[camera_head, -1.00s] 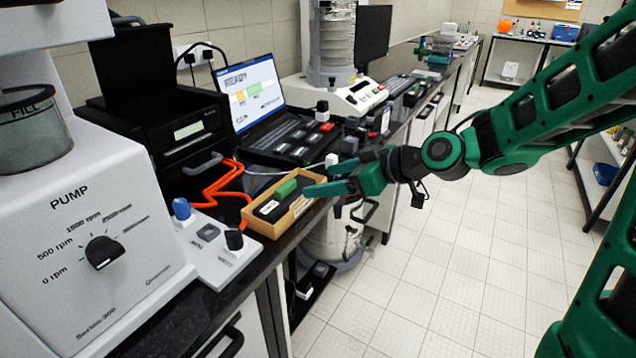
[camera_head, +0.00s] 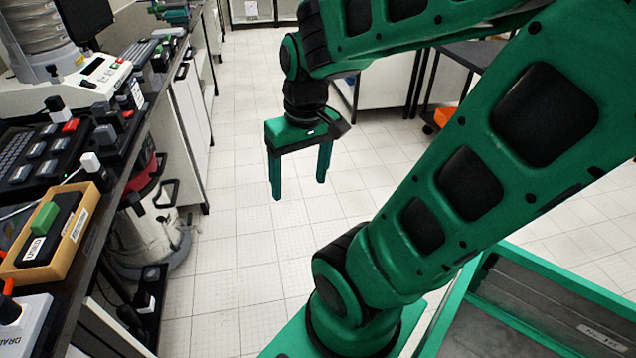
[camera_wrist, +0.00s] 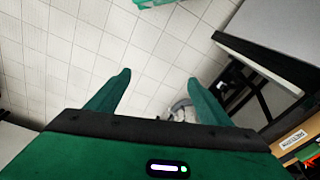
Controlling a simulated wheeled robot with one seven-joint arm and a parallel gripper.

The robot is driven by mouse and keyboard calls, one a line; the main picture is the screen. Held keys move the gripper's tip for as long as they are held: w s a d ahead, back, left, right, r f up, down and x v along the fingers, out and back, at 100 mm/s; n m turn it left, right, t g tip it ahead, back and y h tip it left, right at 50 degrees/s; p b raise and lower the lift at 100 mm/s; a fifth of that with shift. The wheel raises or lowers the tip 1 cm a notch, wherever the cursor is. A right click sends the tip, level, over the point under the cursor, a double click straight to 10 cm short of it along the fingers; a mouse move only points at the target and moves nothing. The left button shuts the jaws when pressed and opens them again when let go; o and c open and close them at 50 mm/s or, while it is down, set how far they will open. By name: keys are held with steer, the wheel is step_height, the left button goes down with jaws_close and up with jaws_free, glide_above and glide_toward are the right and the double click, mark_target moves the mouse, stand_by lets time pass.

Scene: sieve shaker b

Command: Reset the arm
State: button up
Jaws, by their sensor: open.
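My gripper (camera_head: 299,190) hangs with its fingers pointing down over the tiled floor, to the right of the bench. Its two green fingers are apart and nothing is between them. In the wrist view my gripper (camera_wrist: 157,82) is also open and empty, with floor tiles behind it. My arm is folded up, with the elbow high on the right.
The black bench top (camera_head: 100,225) runs along the left, holding a wooden box (camera_head: 68,250) with a green-topped block (camera_head: 45,220). A vacuum cleaner (camera_head: 150,228) stands below it. The tiled floor (camera_head: 240,240) in the middle is clear.

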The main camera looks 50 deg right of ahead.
steer(key=s+m, duration=0.1)
steer(key=s+d+g, duration=0.1)
steer(key=s, duration=0.1)
steer(key=s+m, duration=0.1)
steer(key=s, duration=0.1)
steer(key=shift+s+d+r+m, duration=0.15)
steer(key=shift+s+r+m, duration=0.1)
steer(key=shift+m, duration=0.05)
steer(key=shift+w+f, duration=0.25)
steer(key=shift+w, duration=0.4)
